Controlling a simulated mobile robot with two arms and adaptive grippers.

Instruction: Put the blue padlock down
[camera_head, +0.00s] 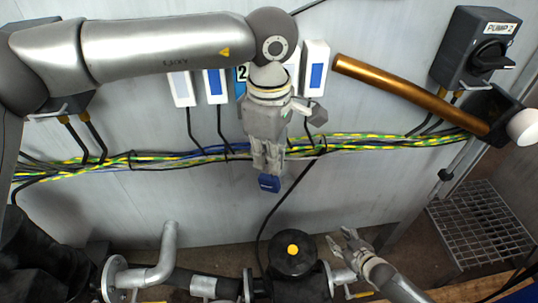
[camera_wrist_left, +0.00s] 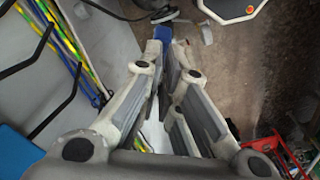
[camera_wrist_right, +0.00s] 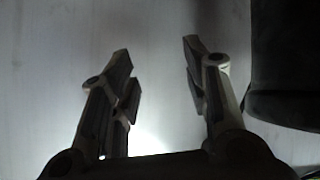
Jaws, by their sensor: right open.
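The blue padlock (camera_head: 268,184) hangs at the tips of my left gripper (camera_head: 268,167), in front of the grey wall panel and just below the cable bundle. In the left wrist view the padlock (camera_wrist_left: 163,32) shows as a small blue patch at the fingertips (camera_wrist_left: 168,46), which are close together on it. Its shackle is hidden by the fingers. My right gripper (camera_head: 346,241) is low in the head view, right of the black round valve top. It is open and empty, with its fingers (camera_wrist_right: 157,55) wide apart in the right wrist view.
Yellow-green cables (camera_head: 390,142) run across the panel (camera_head: 350,195). A metal grate (camera_head: 480,230) lies at right.

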